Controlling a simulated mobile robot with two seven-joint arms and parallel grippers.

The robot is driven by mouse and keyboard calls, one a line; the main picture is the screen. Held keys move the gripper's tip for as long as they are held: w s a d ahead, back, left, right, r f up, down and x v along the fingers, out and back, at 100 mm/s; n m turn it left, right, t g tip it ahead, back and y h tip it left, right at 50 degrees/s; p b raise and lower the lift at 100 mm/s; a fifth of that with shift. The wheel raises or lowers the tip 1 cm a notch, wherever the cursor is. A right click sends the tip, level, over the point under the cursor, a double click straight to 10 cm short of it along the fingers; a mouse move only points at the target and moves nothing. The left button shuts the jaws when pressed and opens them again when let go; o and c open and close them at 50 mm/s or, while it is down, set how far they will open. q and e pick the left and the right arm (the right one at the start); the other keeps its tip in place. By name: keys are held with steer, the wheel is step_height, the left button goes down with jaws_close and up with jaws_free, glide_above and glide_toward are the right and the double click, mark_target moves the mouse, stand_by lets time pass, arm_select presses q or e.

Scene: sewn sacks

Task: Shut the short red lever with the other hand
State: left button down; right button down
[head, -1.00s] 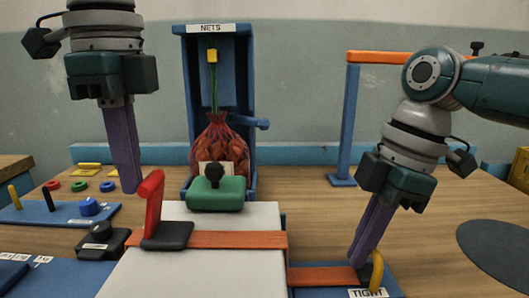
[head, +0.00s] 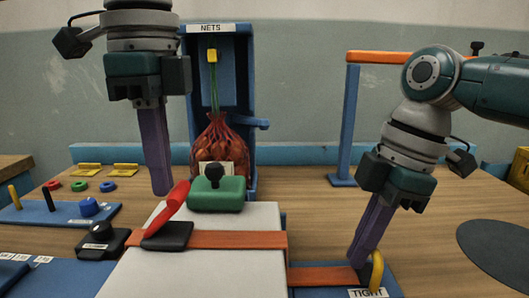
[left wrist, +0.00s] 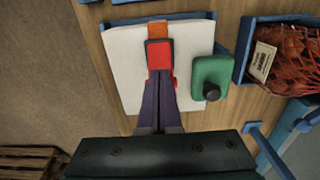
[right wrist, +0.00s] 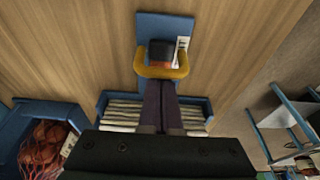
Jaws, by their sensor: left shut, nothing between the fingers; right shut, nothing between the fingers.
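The short red lever (head: 168,209) rises from a dark base (head: 168,236) on the orange strap across the pale sack (head: 190,270). It leans to the right, tilted rather than upright. My left gripper (head: 162,192) is shut and empty, its fingertips at the lever's upper end; whether they touch is hard to tell. The lever also shows ahead of the fingers in the left wrist view (left wrist: 159,54). My right gripper (head: 357,264) is shut with nothing in it, beside the yellow loop (head: 376,271) by the TIGHT label. In the right wrist view the loop (right wrist: 162,71) lies around its fingertips.
A green block with a dark knob (head: 216,194) sits just right of the lever on the sack. Behind it a blue NETS stand (head: 247,90) holds a red net bag (head: 217,140). A blue post with an orange bar (head: 347,120) stands right of centre.

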mark_target(182, 188)
arm_select(q)
steer(key=shift+d+f, duration=0.1)
steer(key=shift+d, duration=0.05)
arm_select(e)
steer(key=shift+d, duration=0.1)
arm_select(q)
steer(key=shift+d+f, duration=0.6)
steer(key=shift+d, duration=0.05)
steer(key=shift+f, duration=0.1)
steer(key=shift+d+f, duration=0.3)
steer(key=shift+f, duration=0.4)
steer(key=shift+r, duration=4.55)
arm_select(e)
steer(key=c, duration=1.6)
jaws_free()
steer(key=c, duration=0.8)
jaws_free()
